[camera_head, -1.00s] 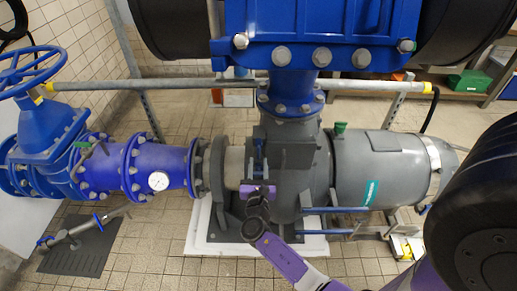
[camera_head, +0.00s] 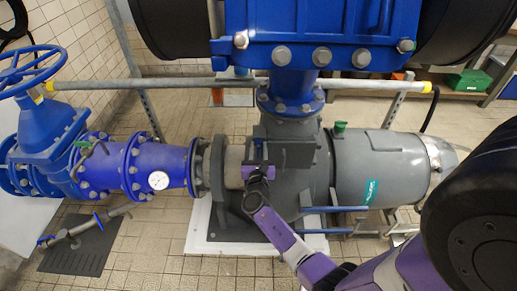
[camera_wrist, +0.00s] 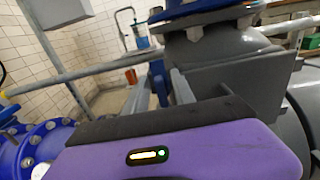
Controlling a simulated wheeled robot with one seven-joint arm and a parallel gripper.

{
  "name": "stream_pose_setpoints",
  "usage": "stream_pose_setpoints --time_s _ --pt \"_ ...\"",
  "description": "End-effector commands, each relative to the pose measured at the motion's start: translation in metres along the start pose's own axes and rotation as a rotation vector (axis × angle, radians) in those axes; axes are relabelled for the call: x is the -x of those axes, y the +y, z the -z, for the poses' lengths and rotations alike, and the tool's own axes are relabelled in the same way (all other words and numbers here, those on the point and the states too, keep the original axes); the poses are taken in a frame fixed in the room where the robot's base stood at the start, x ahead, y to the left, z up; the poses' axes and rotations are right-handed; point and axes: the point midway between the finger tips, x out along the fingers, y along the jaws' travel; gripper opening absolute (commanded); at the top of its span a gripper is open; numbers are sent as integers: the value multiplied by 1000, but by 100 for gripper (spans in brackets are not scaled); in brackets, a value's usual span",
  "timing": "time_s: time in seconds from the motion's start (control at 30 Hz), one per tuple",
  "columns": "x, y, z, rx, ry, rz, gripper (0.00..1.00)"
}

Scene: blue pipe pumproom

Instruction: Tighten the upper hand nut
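A small blue upright part, which seems to be the upper hand nut (camera_head: 257,149), is on the grey pump's near side, just under the vertical blue flange. Its shape is too small to make out. In the wrist view a blue piece (camera_wrist: 158,84) shows between and beyond my two grey fingers. My gripper (camera_head: 257,162) is directly below and in front of the blue part in the head view. In the wrist view my gripper (camera_wrist: 163,85) has its fingers apart, one on each side of the blue piece. I cannot tell whether they touch it.
The grey pump (camera_head: 374,165) stands to the right, and a purple-blue pipe with a gauge (camera_head: 158,181) to the left. Blue bars (camera_head: 335,209) jut out below right. A grey rail (camera_head: 160,86) runs behind.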

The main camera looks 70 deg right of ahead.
Motion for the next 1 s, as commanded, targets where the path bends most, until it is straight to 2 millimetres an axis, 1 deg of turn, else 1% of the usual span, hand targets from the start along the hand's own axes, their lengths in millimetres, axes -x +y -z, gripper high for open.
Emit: stream_pose_setpoints --time_s 0.03,0.1,0.13,0.37,0.57,0.77,1.0 --pt "0 0 0 0 0 0 19" --pt "0 0 0 0 0 0 5" --pt "0 0 0 0 0 0 0" --pt "0 0 0 -4 0 0 0" --pt "1 -1 2 -48 0 -1 0" --pt "1 -3 5 -162 -1 0 0" --pt "1 -7 7 -375 -1 -1 0"
